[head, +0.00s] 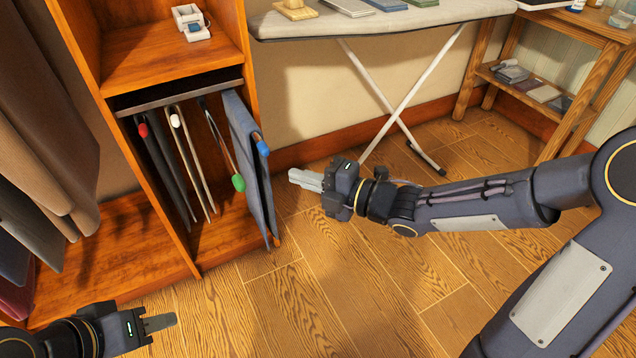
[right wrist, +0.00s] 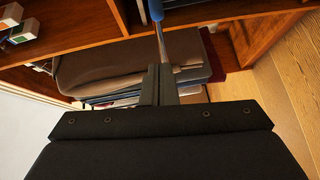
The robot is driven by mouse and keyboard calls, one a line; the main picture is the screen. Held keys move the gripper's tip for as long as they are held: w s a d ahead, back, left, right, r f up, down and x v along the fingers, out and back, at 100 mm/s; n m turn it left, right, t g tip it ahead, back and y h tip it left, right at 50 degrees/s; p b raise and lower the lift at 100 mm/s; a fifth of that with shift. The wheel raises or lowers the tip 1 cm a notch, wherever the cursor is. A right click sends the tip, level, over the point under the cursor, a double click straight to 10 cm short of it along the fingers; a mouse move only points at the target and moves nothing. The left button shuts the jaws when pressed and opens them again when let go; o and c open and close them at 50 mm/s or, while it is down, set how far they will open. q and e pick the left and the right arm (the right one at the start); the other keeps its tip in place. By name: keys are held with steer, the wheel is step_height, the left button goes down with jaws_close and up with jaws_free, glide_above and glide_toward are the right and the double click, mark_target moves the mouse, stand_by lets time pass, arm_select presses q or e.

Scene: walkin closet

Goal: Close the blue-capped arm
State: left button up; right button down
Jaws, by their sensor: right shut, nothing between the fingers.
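The blue-capped arm ends in a blue cap (head: 262,148) at the right front of the wooden cabinet's trouser rack. Blue-grey trousers (head: 250,165) hang over it, at the cabinet's right edge. The cap also shows at the top of the right wrist view (right wrist: 156,10), on a thin metal rod. My right gripper (head: 305,180) is shut and empty, to the right of the cap and trousers and apart from them in the head view. My left gripper (head: 160,322) is low at the left, in front of the cabinet; its finger gap cannot be made out.
Other rack arms have red (head: 143,130), white (head: 175,121) and green (head: 238,183) caps. An ironing board (head: 380,22) stands behind my right arm, with a wooden shelf stand (head: 585,95) at far right. Coats (head: 45,130) hang at left. The floor (head: 300,300) in front is clear.

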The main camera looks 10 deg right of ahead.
arm_select(q)
steer(key=shift+f+b, duration=0.65)
steer(key=shift+f, duration=0.25)
arm_select(e)
steer(key=w+a, duration=0.4)
steer(key=w, duration=0.2)
steer(key=shift+w+a+f, duration=0.2)
steer(key=shift+w+f, duration=0.2)
steer(key=shift+f, duration=0.05)
